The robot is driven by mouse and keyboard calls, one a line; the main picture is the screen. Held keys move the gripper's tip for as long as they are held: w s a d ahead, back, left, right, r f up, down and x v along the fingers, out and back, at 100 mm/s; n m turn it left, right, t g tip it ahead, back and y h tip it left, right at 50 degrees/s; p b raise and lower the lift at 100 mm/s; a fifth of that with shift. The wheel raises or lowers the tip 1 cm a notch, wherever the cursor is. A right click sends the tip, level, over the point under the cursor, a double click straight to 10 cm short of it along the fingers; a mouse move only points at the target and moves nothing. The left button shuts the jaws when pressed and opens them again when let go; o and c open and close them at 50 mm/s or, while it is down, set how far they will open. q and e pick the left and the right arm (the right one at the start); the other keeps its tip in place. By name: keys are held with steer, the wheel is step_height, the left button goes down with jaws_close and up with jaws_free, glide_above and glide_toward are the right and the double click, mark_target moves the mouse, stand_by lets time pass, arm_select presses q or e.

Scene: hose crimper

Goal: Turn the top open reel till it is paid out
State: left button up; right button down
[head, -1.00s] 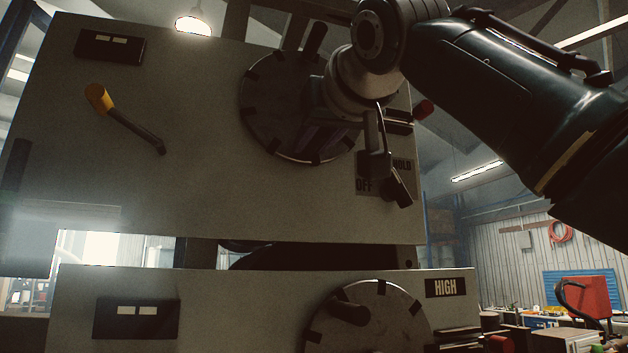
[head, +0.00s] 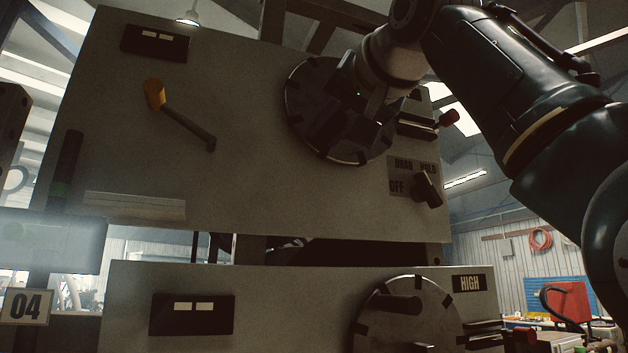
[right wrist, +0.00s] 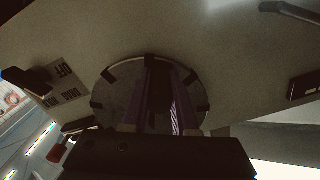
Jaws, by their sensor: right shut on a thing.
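The top open reel (head: 300,98) is a dark grey disc with black clips round its rim, set on the upper panel. My right gripper (head: 332,120) reaches in from the upper right and covers much of its face. In the right wrist view the gripper's purple-tinted fingers (right wrist: 158,80) point at the reel (right wrist: 108,97). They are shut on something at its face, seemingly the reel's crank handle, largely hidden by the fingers. How much is wound on the reel cannot be seen. My left gripper is not in view.
The upper panel (head: 240,190) carries a yellow-ended lever (head: 180,120) and a black drag knob (head: 427,188) beside DRAG, HOLD and OFF labels. A red-tipped part (head: 449,118) sticks out right of the reel. A lower panel holds a similar reel (head: 410,325).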

steer(key=shift+s+a+r, duration=0.1)
steer(key=shift+a, duration=0.35)
steer(key=shift+r, duration=0.1)
steer(key=c, duration=0.7)
jaws_free()
steer(key=shift+d, duration=0.1)
